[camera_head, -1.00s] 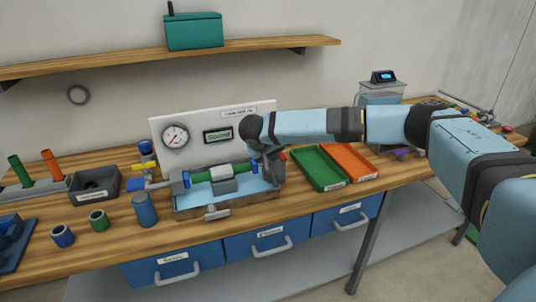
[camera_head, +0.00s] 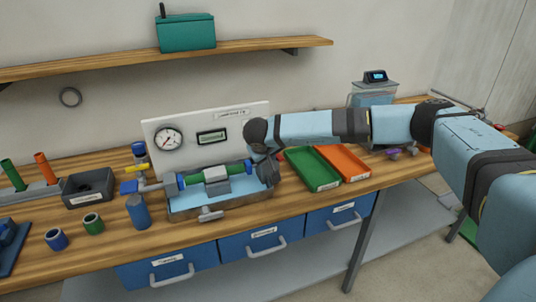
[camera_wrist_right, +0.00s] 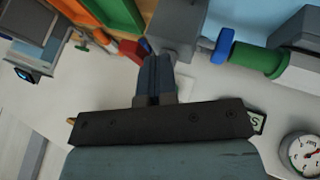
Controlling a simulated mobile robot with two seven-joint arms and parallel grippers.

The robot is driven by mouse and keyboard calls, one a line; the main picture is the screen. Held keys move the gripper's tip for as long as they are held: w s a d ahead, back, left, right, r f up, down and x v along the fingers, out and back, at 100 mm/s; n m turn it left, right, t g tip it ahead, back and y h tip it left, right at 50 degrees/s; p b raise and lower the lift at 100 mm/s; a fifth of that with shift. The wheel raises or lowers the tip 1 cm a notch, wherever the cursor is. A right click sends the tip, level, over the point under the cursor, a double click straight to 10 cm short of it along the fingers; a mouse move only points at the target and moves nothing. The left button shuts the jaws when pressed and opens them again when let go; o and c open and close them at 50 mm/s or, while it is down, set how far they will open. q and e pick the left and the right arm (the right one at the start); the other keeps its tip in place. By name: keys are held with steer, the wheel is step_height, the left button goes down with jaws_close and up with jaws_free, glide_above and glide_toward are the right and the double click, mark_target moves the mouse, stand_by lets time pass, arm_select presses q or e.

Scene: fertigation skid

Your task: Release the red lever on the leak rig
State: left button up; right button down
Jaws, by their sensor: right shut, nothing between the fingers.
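The leak rig (camera_head: 180,213) stands on the bench, a shallow tray with a white back panel (camera_head: 152,125). A green-and-grey pipe piece (camera_head: 236,170) lies along it and also shows in the right wrist view (camera_wrist_right: 255,56). A red part that looks like the lever (camera_wrist_right: 132,48) is beside a grey block (camera_wrist_right: 178,28), left of the fingertips. My right gripper (camera_wrist_right: 155,62) is shut and empty; its tips are close to the red part, contact unclear. In the head view this gripper (camera_head: 268,172) is at the rig's right end, and the lever is mostly hidden. My left gripper is out of view.
A pressure gauge (camera_head: 168,138) and a display (camera_head: 212,137) are on the panel. Green (camera_head: 312,170) and orange (camera_head: 343,163) trays lie close right of my gripper. Loose fittings (camera_head: 93,223) stand left.

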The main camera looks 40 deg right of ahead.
mark_target(281, 156)
steer(key=shift+s+d+r+n+p, duration=0.1)
steer(key=shift+s+d+n+p, duration=0.15)
steer(key=shift+d, duration=0.25)
steer(key=shift+s+d+n+p, duration=0.15)
steer(key=shift+d+n+p, duration=0.1)
steer(key=shift+d, duration=0.2)
steer(key=shift+d+t+y, duration=0.3)
steer(key=shift+d, duration=0.25)
steer(key=shift+s+d+n+p, duration=0.1)
steer(key=shift+d+n+p, duration=0.25)
steer(key=shift+n, duration=0.35)
steer(key=w+d+p, duration=0.1)
steer(key=w+d, duration=0.1)
steer(key=d, duration=0.3)
steer(key=shift+w+d, duration=0.3)
steer(key=shift+d, duration=0.1)
steer(key=shift+w+d+r+t, duration=0.1)
steer(key=shift+w+r+t, duration=0.15)
steer(key=shift+t, duration=0.15)
steer(key=shift+s+p, duration=0.15)
steer(key=shift+p, duration=0.2)
